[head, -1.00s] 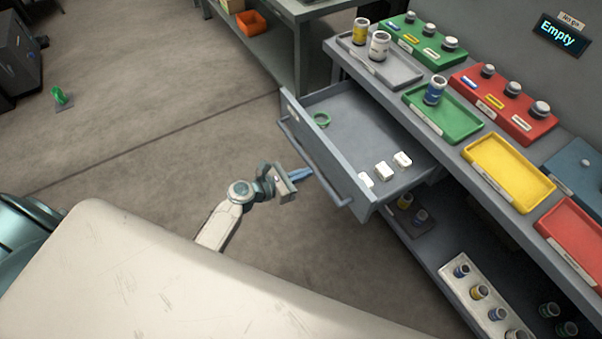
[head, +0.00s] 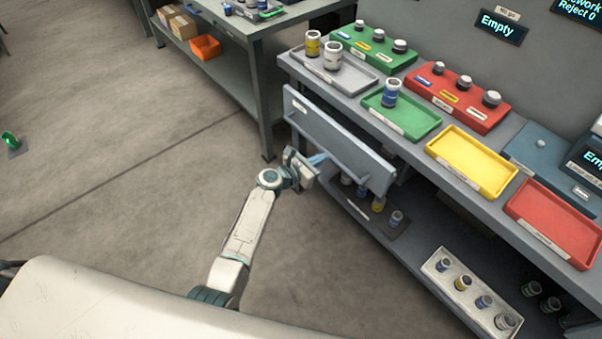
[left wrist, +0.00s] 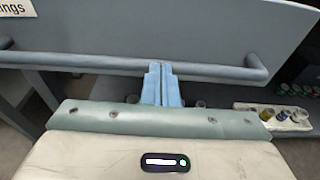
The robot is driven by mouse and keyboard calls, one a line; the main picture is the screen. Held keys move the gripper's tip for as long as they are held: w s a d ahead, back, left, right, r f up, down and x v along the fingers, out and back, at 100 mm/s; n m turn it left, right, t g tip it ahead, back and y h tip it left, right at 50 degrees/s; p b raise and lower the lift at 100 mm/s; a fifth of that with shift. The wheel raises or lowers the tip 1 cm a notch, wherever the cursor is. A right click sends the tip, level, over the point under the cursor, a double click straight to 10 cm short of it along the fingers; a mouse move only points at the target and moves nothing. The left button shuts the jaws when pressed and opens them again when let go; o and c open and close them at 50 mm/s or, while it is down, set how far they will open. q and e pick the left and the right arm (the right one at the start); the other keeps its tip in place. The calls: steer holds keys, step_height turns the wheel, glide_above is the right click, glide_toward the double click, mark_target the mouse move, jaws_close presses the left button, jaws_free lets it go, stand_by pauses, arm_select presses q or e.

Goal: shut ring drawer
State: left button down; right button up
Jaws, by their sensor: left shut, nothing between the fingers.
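The ring drawer (head: 335,135) is a grey drawer under the front edge of the workbench. Its front panel sits close to the bench, with a short piece of its side showing at the right end, so it stands slightly out. Its inside is hidden. In the left wrist view its front (left wrist: 180,35) fills the top, with a label ending in "ngs" and a bar handle (left wrist: 215,72). My left gripper (head: 320,159) is shut and empty at the drawer front. Its blue fingertips (left wrist: 162,70) overlap the handle; I cannot tell whether they touch. My right gripper is not in view.
On the workbench stand a grey tray (head: 365,84) with two bottles, and green, yellow (head: 470,162) and red trays. A lower shelf holds bottles and a white rack (head: 440,282). Another table (head: 245,45) stands at the back left.

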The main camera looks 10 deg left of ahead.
mark_target(338, 146)
arm_select(q)
steer(key=x, duration=0.2)
steer(key=b+x, duration=0.1)
steer(key=x, duration=0.1)
steer(key=r+x, duration=0.1)
steer(key=x, duration=0.1)
steer(key=shift+w+b, duration=0.1)
steer(key=shift+b, duration=0.2)
steer(key=shift+w+d+r, duration=0.1)
steer(key=shift+w+r, duration=0.05)
steer(key=shift+r, duration=0.2)
